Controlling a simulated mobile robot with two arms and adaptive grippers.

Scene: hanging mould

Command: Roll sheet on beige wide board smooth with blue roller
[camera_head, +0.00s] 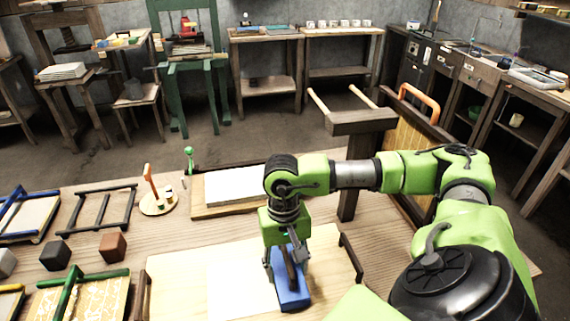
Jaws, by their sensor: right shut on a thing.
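The beige wide board (174,282) lies at the front of the table, with a dark handle at each side. A pale sheet (235,280) lies on it. My right gripper (289,262) points down over the right part of the board. It is shut on the dark handle of the blue roller (291,293). The roller is at the right side of the sheet, and my gripper hides part of it. I cannot tell whether the roller touches the sheet. My left gripper is not in view.
To the left are a dark frame (103,211), a round stand (157,205), a reddish-brown cube (112,246) and a green-handled patterned frame (78,297). A wooden rack (361,122) stands behind my right arm.

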